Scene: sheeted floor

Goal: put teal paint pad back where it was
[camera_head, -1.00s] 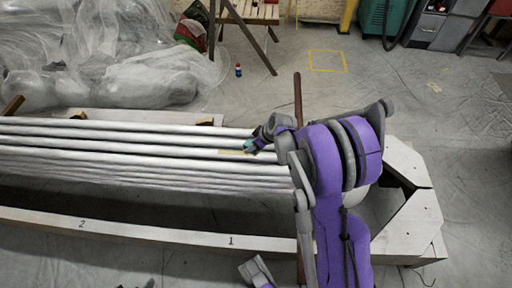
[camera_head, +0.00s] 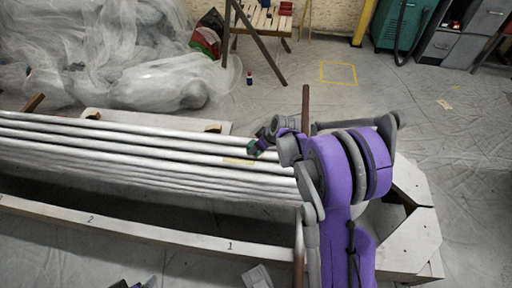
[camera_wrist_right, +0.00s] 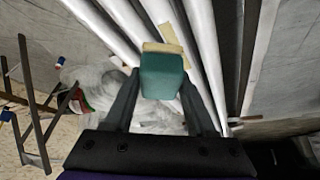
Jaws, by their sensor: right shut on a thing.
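The teal paint pad (camera_wrist_right: 162,76) is a teal block with a beige edge on its far side. My right gripper (camera_wrist_right: 158,92) is shut on it, one finger on each side. In the head view the pad (camera_head: 254,147) is small and dark teal at the end of my purple right arm, over the silvery pipes (camera_head: 120,134). A pale yellow patch (camera_head: 237,161) lies on the pipes just below and left of it; in the wrist view it (camera_wrist_right: 169,33) shows beyond the pad. Dark bits at the bottom edge may be my left gripper (camera_head: 132,284).
The pipes lie in a pale wooden frame (camera_head: 150,231) marked 1 and 2. A brown upright post (camera_head: 305,103) stands behind my right arm. Clear plastic sheeting (camera_head: 150,85) lies at the back left. A small bottle (camera_head: 250,78) stands on open floor.

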